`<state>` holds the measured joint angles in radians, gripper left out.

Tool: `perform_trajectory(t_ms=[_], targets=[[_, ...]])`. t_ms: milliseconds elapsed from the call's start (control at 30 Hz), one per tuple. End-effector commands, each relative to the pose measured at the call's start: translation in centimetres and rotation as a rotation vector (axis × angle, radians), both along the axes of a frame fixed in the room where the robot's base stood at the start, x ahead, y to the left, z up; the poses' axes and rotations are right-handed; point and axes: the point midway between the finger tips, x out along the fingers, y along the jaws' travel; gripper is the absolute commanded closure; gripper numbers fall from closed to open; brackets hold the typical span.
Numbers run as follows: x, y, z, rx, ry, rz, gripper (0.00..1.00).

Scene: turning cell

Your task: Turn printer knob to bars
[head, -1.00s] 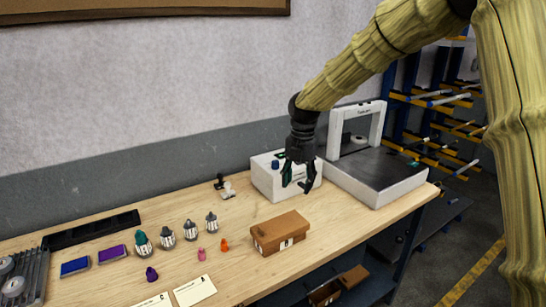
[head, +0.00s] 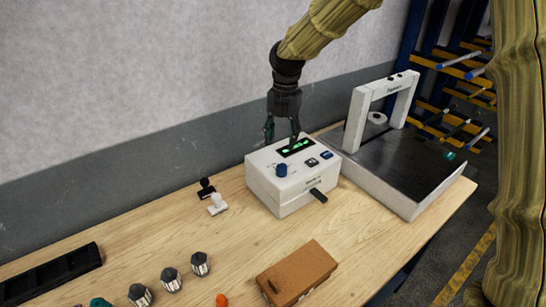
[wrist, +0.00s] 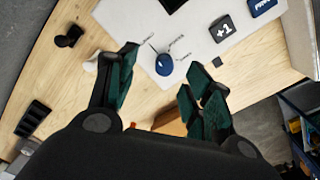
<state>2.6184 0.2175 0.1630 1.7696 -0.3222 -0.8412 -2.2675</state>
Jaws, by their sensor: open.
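The printer (head: 285,200) is a white box on the bench with a lit green display (head: 297,147). Its blue knob (head: 281,170) sits on the left of the top face, and two dark buttons are to its right. In the wrist view the knob (wrist: 164,65) lies just beyond and between the fingertips, with small labels around it that are too small to read. My gripper (head: 282,136) is open and empty above the back of the printer, pointing down; in the wrist view its green-padded fingers (wrist: 165,70) are spread apart, not touching the knob.
A larger white machine with an upright frame (head: 385,105) stands right of the printer. A brown box (head: 298,272) is in front. Black and white stamps (head: 212,197) stand at left, with several grey-capped pieces (head: 171,279) nearer. Bench between them is clear.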

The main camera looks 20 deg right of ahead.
Motion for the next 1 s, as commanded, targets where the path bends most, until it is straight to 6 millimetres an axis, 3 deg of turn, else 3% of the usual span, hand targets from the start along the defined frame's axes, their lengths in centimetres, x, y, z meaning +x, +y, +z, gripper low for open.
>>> perform_trajectory(t_ms=[133,267,333,500,700,1000], targets=[[-1.6,0.0,-0.8,0.000,-0.010,-0.001,0.49],[-1.5,-0.1,-2.3,-0.001,-0.023,-0.004,0.49],[-1.6,0.0,-3.9,0.000,-0.012,-0.002,0.49],[0.7,0.2,-7.9,-0.003,0.011,0.001,0.49],[3.0,0.4,-11.4,-0.002,0.033,0.003,0.49],[2.2,0.3,-11.7,-0.002,0.024,0.002,0.49]])
